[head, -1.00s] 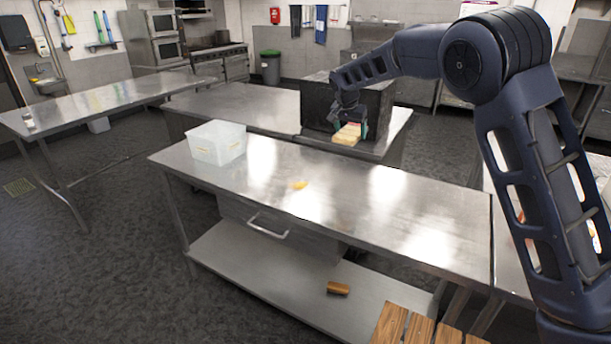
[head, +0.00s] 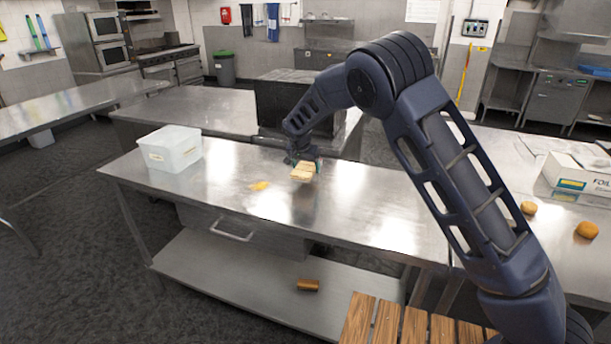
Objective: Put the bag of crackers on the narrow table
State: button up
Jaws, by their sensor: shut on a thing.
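My gripper (head: 304,163) is shut on a pale yellow-tan packet, the bag of crackers (head: 302,174). It appears over the back part of the long steel table (head: 350,210) in front of me; whether the bag touches the top I cannot tell. The gripper's fingers are small and partly hidden by the bag. Another long, slim steel table (head: 70,104) stands at the left. Which of these is the narrow table the picture does not settle.
A clear plastic bin (head: 170,150) and a small yellow item (head: 259,186) are on the front table. A black box (head: 285,100) stands behind it. Round buns (head: 587,230) and a white carton (head: 575,178) lie at the right. The front table's middle is mostly clear.

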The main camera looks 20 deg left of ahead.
jog(key=shift+f, duration=2.05)
jog(key=o, duration=1)
jog(key=shift+f, duration=0.1)
jog(key=shift+o, duration=0.2)
jog(key=v, duration=1.2)
jog(key=shift+s, duration=0.1)
